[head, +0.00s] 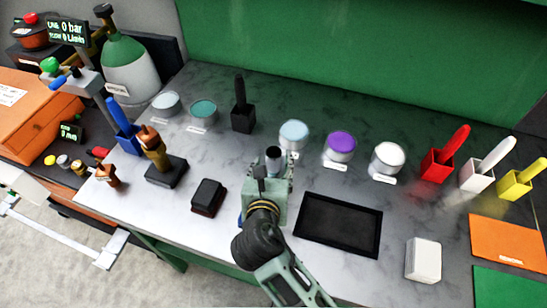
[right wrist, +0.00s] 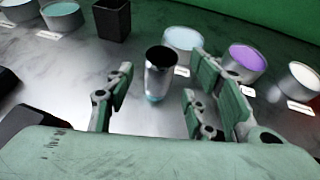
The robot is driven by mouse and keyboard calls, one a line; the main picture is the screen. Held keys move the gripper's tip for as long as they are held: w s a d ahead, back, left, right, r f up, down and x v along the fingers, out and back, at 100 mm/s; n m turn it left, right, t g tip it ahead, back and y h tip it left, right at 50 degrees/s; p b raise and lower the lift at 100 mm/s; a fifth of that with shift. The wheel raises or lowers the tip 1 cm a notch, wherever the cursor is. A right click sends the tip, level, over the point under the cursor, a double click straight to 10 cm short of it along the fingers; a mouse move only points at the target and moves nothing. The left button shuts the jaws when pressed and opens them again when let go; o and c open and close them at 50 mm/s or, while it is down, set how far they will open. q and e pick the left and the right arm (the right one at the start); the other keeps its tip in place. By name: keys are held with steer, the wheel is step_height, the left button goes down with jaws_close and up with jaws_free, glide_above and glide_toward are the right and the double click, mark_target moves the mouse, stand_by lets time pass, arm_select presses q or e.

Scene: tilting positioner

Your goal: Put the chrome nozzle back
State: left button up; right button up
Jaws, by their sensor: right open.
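The chrome nozzle (right wrist: 158,75) is a shiny tapered cylinder with a dark open top and a bluish lower end in the right wrist view. It appears upright between the fingers of my right gripper (right wrist: 160,100), with visible gaps on both sides. The fingers are spread and do not grip it. In the head view the nozzle (head: 273,156) shows just beyond my right gripper (head: 270,172), which hides its lower part. I cannot tell exactly where its base rests. My left gripper is not in view.
A black tray (head: 338,224) lies right of my right gripper, and a dark block (head: 208,197) lies left. A brown-handled tool (head: 153,147) stands on a black base. Behind are several tubs, including a purple one (head: 341,146), and a black holder (head: 243,118). A white box (head: 423,259) stands front right.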

steer(key=v, duration=0.7)
steer(key=shift+d, duration=0.1)
steer(key=shift+w, duration=0.1)
